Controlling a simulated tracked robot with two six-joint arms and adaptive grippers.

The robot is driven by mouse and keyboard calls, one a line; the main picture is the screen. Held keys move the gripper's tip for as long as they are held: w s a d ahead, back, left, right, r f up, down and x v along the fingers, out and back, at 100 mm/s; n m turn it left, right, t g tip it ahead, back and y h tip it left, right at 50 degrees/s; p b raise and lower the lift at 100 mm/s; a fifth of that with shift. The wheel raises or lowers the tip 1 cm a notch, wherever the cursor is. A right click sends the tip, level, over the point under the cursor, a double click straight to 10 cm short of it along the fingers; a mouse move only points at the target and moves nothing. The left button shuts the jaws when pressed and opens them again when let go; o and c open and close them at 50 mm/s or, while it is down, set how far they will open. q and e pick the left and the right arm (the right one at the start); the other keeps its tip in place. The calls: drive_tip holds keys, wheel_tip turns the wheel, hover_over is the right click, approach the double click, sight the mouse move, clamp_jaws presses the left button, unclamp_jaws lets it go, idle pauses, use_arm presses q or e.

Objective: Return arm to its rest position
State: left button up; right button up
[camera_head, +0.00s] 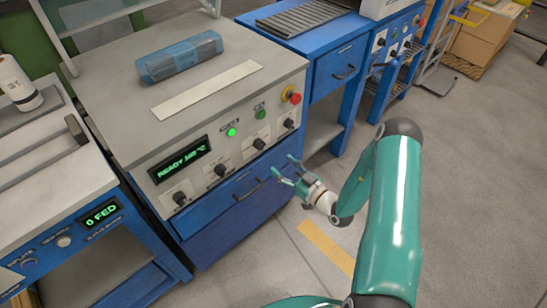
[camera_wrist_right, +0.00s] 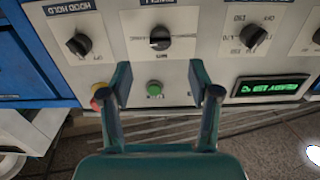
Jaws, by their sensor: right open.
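My right arm (camera_head: 388,215), teal, comes in from the lower right of the head view and bends at an elbow. Its gripper (camera_head: 283,169) is open and empty, in front of the blue drawer under the control panel (camera_head: 228,152). In the right wrist view the two fingers (camera_wrist_right: 161,84) stand apart with nothing between them. Beyond them is the panel, upside down, with a black knob (camera_wrist_right: 159,38) and a green button (camera_wrist_right: 154,88). I cannot tell the exact gap to the panel. My left gripper is not in view.
The machine's display (camera_head: 181,160) reads READY. A blue wrapped bundle (camera_head: 180,56) and a pale strip (camera_head: 207,89) lie on top. A red button (camera_head: 293,96) sticks out at the panel's right end. Another bench (camera_head: 60,180) stands left. The floor (camera_head: 470,160) at right is clear.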

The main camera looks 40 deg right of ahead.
drive_tip(key=shift+s+d, duration=0.1)
drive_tip(key=shift+s, duration=1)
